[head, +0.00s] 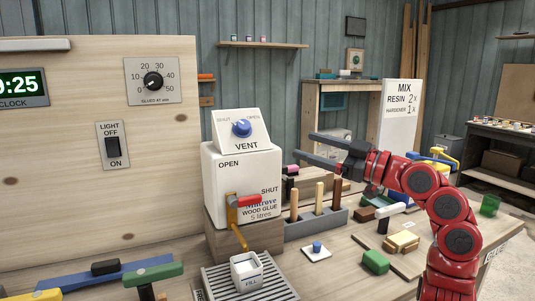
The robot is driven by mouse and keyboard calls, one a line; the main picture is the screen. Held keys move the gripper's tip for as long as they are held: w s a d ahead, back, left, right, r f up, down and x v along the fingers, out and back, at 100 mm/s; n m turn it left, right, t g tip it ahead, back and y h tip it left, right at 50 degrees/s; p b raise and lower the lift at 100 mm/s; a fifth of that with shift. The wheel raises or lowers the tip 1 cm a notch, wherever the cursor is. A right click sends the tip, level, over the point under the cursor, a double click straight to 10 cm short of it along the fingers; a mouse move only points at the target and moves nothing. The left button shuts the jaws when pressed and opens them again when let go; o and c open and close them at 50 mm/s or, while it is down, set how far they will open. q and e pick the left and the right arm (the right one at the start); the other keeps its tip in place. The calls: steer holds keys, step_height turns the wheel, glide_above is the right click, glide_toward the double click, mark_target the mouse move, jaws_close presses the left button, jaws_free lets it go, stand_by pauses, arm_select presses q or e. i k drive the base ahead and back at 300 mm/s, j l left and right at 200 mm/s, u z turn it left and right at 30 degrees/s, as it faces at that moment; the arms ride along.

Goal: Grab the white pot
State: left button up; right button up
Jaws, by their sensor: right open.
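The white pot (247,284) is a small square cup marked FILL. It stands upright on a slatted grey grate (218,284), below the tap of the white wood-glue dispenser (222,189). My right gripper (304,146) is raised at the centre right, its dark fingers spread and pointing left, with nothing between them. It is well above and to the right of the pot, apart from it. My left gripper is not in the view.
The dispenser's tap has a red and yellow lever (240,203). A grey rack of wooden-handled tools (316,222) stands right of it.

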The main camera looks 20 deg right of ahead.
mark_target(246, 272)
steer(key=k+l, duration=0.85)
